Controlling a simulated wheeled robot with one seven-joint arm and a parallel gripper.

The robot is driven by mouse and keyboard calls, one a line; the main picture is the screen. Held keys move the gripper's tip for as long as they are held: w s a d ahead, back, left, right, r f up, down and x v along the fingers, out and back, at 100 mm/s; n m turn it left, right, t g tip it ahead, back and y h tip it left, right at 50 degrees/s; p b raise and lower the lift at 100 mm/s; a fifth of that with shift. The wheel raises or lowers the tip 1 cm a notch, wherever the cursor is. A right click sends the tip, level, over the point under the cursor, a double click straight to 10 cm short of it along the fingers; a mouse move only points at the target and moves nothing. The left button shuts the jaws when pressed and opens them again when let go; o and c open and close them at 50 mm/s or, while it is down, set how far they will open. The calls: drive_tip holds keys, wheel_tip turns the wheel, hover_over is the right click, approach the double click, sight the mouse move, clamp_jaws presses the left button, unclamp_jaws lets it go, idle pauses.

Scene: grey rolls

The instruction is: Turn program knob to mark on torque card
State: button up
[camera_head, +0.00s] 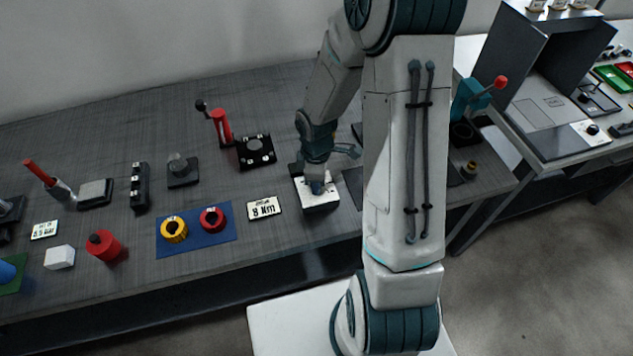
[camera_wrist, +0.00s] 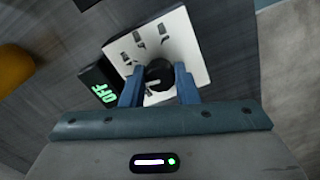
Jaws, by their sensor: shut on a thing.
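The program knob (camera_wrist: 159,73) is a round black knob on a white panel (camera_wrist: 190,42). A light line on it points to the left in the wrist view. My gripper (camera_wrist: 160,84) has its blue fingers on either side of the knob and is shut on it. Several small dark marks sit on the panel around the knob. A black display beside the panel reads OFF in green (camera_wrist: 104,92). In the head view my gripper (camera_head: 317,187) covers the knob on the white-topped box (camera_head: 322,200). The torque card (camera_head: 264,208) reads 8 Nm, left of that box.
A blue mat (camera_head: 197,242) holds a yellow ring (camera_head: 174,229) and a red ring (camera_head: 212,219). Another card (camera_head: 45,230) lies far left. The table's front edge is close to the box.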

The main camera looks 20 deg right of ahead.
drive_tip(key=m+b, duration=0.3)
drive_tip(key=m, duration=0.4)
drive_tip(key=shift+f+b, duration=0.15)
drive_tip(key=shift+b, duration=0.2)
drive_tip(key=m+b, duration=0.2)
drive_tip(key=m, duration=0.4)
drive_tip(key=shift+m+b, duration=0.35)
drive_tip(key=shift+m, duration=0.05)
drive_tip(key=m, duration=0.4)
drive_tip(key=shift+b, duration=0.35)
drive_tip(key=shift+m, duration=2)
drive_tip(key=o, duration=1)
drive_tip(key=shift+c, duration=0.2)
